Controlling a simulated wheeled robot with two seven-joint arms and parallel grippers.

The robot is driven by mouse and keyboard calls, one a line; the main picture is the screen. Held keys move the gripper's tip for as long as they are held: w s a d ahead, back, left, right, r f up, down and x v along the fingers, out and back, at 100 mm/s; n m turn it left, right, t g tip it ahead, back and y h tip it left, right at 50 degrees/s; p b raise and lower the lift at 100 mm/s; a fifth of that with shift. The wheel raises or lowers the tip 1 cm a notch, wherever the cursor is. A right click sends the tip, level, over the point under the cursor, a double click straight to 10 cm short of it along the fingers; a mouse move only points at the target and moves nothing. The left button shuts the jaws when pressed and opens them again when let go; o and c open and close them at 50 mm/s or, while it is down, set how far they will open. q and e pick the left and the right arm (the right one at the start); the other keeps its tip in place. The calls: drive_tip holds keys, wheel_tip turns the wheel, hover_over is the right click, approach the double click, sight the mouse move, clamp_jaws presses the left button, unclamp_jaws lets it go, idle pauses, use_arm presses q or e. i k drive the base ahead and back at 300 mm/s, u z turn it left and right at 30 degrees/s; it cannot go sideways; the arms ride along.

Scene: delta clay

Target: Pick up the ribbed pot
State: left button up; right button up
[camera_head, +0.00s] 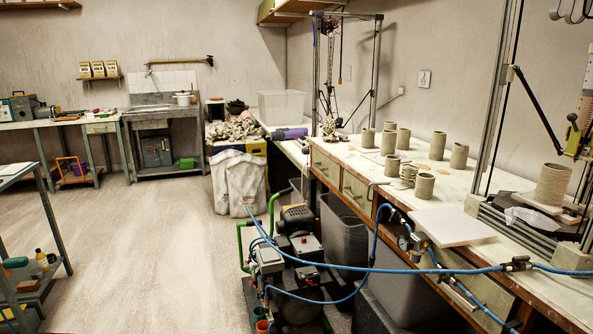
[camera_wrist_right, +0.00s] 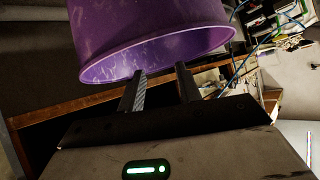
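Several grey clay pots stand on the workbench (camera_head: 470,187) at the right of the head view. A small pot with coarse, uneven rings (camera_head: 409,175) stands among the others near the front edge. A larger pot with fine horizontal ribs (camera_head: 552,185) stands on a plate at the far right. I cannot tell which one the task means. My right gripper (camera_wrist_right: 160,72) shows in the right wrist view, fingers apart with nothing gripped between them. A purple tub (camera_wrist_right: 150,40) is just beyond its fingertips; I cannot tell whether they touch. My left gripper is not in view.
A compressor (camera_head: 293,250) and blue hoses (camera_head: 400,270) lie before the bench. Tall frames rise from the bench around the pots. A pale slab (camera_head: 452,227) lies near its front edge. The floor (camera_head: 130,250) at left is mostly clear.

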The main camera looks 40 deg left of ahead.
sight(406, 179)
drive_tip(key=u, duration=0.7)
drive_tip(key=k, duration=0.65)
drive_tip(key=u, duration=0.85)
drive_tip(key=i, duration=2.4)
drive_tip(key=z, duration=0.7)
